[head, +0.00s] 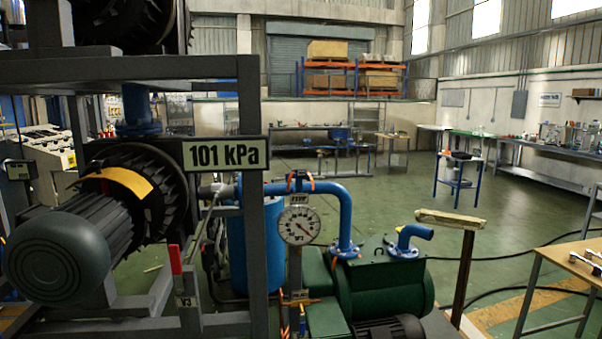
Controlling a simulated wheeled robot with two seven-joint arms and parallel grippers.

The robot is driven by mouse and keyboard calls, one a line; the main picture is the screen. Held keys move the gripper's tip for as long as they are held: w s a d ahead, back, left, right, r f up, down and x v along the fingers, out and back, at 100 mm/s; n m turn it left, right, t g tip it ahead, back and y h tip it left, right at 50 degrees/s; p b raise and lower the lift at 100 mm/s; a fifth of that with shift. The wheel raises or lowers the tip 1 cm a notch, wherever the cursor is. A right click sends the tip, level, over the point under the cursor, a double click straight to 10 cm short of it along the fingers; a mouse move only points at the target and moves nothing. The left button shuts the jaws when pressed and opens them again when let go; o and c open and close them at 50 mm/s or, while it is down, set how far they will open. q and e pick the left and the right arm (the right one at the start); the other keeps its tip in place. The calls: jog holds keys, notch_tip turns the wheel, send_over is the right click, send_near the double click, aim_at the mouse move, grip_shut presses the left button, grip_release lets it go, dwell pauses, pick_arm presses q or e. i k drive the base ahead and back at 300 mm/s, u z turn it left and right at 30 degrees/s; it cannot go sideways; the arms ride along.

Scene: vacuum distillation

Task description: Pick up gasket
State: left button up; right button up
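I cannot make out a gasket for certain in the head view. Neither of my grippers is in view. A grey rack (252,95) close on the left holds a dark finned motor unit (75,240) with a curved orange-yellow band on it. A sign reading 101 kPa (226,154) is fixed to the rack. A round dial gauge (299,225) stands right of the post, in front of blue piping (335,194). A red-handled valve (176,262) marked V3 sits below the motor unit.
A green pump tank (385,285) with a blue elbow pipe stands at the lower middle. A wooden post with a plank top (450,219) is beside it. A wooden worktable (562,256) with small metal items stands at right. Open green floor (385,195) lies behind.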

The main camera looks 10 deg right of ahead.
aim_at(300, 173)
jog(key=u, duration=0.65)
jog(key=k, duration=0.15)
jog(key=z, duration=1.8)
jog(key=i, duration=1.6)
jog(key=u, duration=1)
jog(key=i, duration=0.9)
jog(key=u, duration=0.9)
